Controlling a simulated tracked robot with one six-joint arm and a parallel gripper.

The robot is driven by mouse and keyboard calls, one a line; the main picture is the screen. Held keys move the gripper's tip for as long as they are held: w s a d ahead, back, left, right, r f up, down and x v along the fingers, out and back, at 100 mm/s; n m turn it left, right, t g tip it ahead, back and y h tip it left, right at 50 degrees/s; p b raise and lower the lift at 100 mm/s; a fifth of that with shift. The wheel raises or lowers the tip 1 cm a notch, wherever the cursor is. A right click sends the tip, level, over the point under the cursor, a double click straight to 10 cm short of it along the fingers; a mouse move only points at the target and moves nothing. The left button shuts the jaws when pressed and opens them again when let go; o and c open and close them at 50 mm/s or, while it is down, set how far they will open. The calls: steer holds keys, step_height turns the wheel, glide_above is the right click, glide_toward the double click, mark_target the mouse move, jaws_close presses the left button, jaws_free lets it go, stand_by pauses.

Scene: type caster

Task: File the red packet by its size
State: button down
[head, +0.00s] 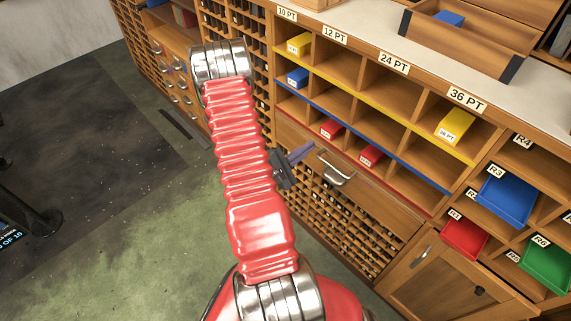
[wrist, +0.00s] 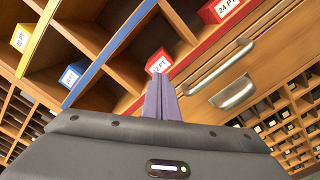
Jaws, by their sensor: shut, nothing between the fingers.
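A red packet (head: 331,128) with a white label lies in the bottom, red-edged row of the cabinet, in line with the 12 PT column. It also shows in the wrist view (wrist: 159,62), just beyond my fingertips. A second red packet (head: 371,155) sits one compartment to the right; in the wrist view (wrist: 218,10) its label reads 24 PT. My gripper (head: 307,149) is shut and empty in front of the bottom row, below the first red packet. Its closed fingers (wrist: 161,88) point at that packet; whether they touch it I cannot tell.
Yellow packets stand in the top row under 10 PT (head: 298,43) and 36 PT (head: 456,125). A blue packet (head: 297,77) is in the middle row. A metal drawer handle (head: 336,172) juts out below my gripper. A wooden tray (head: 470,42) stands on the counter.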

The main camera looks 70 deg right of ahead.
steer(key=v, duration=1)
steer(key=shift+w+a, duration=0.15)
steer(key=shift+a, duration=0.2)
steer(key=shift+f, duration=0.1)
stand_by(0.5)
